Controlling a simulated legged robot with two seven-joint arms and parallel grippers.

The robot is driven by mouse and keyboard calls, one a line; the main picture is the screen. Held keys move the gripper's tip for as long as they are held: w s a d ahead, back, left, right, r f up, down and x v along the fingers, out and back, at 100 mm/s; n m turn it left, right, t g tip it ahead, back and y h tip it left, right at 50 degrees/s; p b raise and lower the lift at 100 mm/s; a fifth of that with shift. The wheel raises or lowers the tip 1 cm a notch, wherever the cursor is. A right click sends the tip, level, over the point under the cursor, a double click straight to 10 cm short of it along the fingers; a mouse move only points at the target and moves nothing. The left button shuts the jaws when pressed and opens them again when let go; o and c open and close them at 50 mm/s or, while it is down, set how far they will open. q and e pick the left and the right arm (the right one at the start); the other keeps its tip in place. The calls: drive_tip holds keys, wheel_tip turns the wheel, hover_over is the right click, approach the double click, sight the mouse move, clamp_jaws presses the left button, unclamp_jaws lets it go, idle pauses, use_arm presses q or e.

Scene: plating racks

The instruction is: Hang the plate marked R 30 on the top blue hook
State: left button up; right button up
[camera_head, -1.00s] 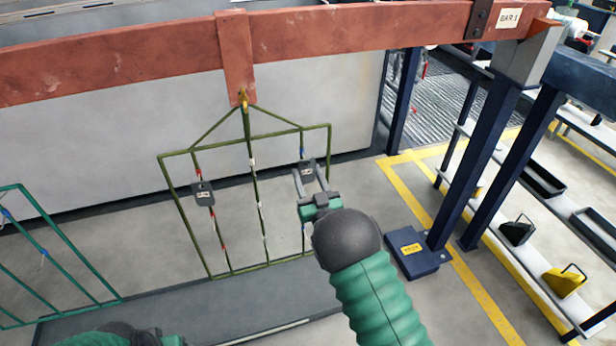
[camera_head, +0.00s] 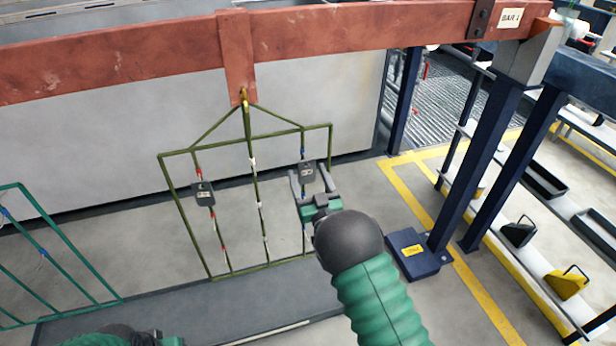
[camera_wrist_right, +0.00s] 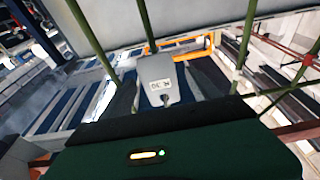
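The grey plate (camera_head: 307,171) is at the top blue hook (camera_head: 302,153), on the right rod of the olive rack (camera_head: 329,145). It appears to hang there. In the right wrist view the plate (camera_wrist_right: 157,72) faces me, and its label reads R 30. My right gripper (camera_head: 311,178) is open, with one finger on each side of the plate and visible gaps between. Its fingers also flank the plate in the wrist view (camera_wrist_right: 163,90). My left gripper (camera_head: 160,339) is at the bottom edge, mostly cut off.
Another grey plate (camera_head: 203,194) hangs on the rack's left, red-marked rod. White marks line the middle rod. The rack hangs from a rust-red beam (camera_head: 350,28). A green rack (camera_head: 60,235) stands at left. A blue post (camera_head: 475,165) and shelves are at right.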

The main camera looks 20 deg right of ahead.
drive_tip(key=v, duration=1.6)
drive_tip(key=shift+s+f, duration=0.2)
drive_tip(key=shift+s, duration=0.15)
